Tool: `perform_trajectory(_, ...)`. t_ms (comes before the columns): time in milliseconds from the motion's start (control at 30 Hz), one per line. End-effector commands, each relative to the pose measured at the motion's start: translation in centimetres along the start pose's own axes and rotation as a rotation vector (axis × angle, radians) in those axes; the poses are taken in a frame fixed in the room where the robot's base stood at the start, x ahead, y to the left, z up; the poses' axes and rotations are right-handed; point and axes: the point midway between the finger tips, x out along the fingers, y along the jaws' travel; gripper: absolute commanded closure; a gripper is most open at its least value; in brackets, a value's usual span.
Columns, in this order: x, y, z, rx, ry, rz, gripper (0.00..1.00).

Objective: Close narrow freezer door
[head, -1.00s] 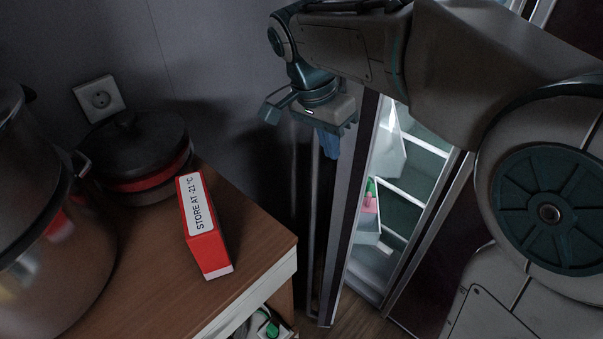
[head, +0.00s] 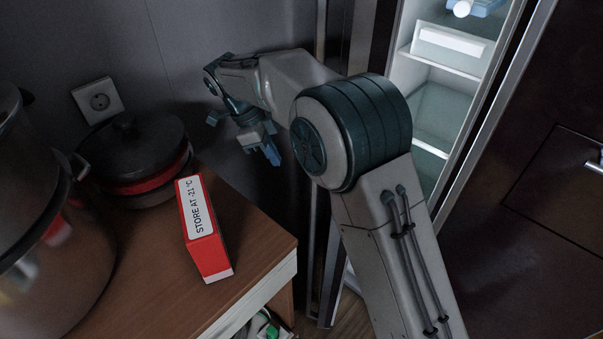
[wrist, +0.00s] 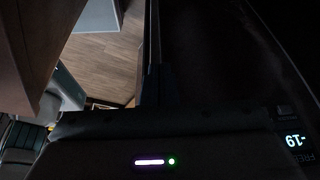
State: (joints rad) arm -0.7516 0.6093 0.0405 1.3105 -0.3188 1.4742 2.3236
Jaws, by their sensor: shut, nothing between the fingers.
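The narrow freezer door (head: 338,40) stands open, seen nearly edge-on behind my arm in the head view. The lit freezer interior (head: 432,108), with white shelves, shows to its right. In the wrist view the door's dark outer face (wrist: 215,65) fills the right side, with a small upside-down display (wrist: 294,141) reading -19. My gripper (head: 272,153) is shut and empty, on the left, outer side of the door, between it and the wall. My arm hides the lower middle of the door. I cannot tell whether the gripper touches it.
A wooden counter (head: 150,270) at left bears a red box (head: 204,250), a lidded pan (head: 137,150) and a large steel pot (head: 45,220). The grey wall (head: 235,30) is close behind my gripper. A dark cabinet (head: 530,230) stands at right. Floor shows in the wrist view (wrist: 100,60).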

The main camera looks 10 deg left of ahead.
Motion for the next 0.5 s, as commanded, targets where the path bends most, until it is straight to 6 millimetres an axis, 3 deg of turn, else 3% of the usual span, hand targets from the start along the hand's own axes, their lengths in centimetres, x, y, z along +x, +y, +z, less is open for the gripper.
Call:
perform_trajectory(300,6.7,0.1,-0.2,-0.002,0.002,0.005,1.00)
perform_trajectory(500,7.6,0.1,-2.8,0.000,0.000,0.002,1.00)
